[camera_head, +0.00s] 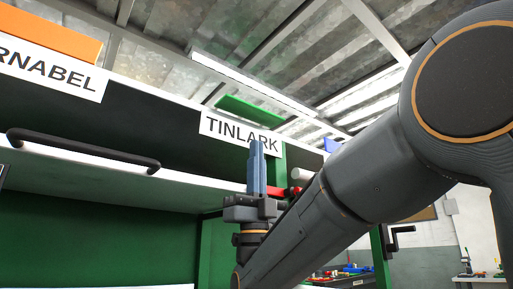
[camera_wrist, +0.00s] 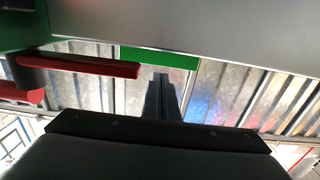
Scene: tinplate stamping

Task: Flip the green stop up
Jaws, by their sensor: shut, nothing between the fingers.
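A flat green piece (camera_head: 250,111), which looks like the green stop, juts out at the top edge above the TINLARK sign. It also shows in the wrist view (camera_wrist: 160,58) as a green strip beyond my fingertips, partly cut off by a grey surface. My gripper (camera_head: 256,148) points straight up in front of the TINLARK sign, its fingertips below the green piece in the picture. The fingers are shut with nothing between them; they also show in the wrist view (camera_wrist: 161,82). I see a gap between fingertips and green piece in both views.
The TINLARK sign (camera_head: 223,129) is partly behind my fingers. A red bar (camera_wrist: 85,64) sticks out left of my fingers in the wrist view. A dark handle (camera_head: 80,147) runs along the panel at left. A crank handle (camera_head: 401,236) is at right.

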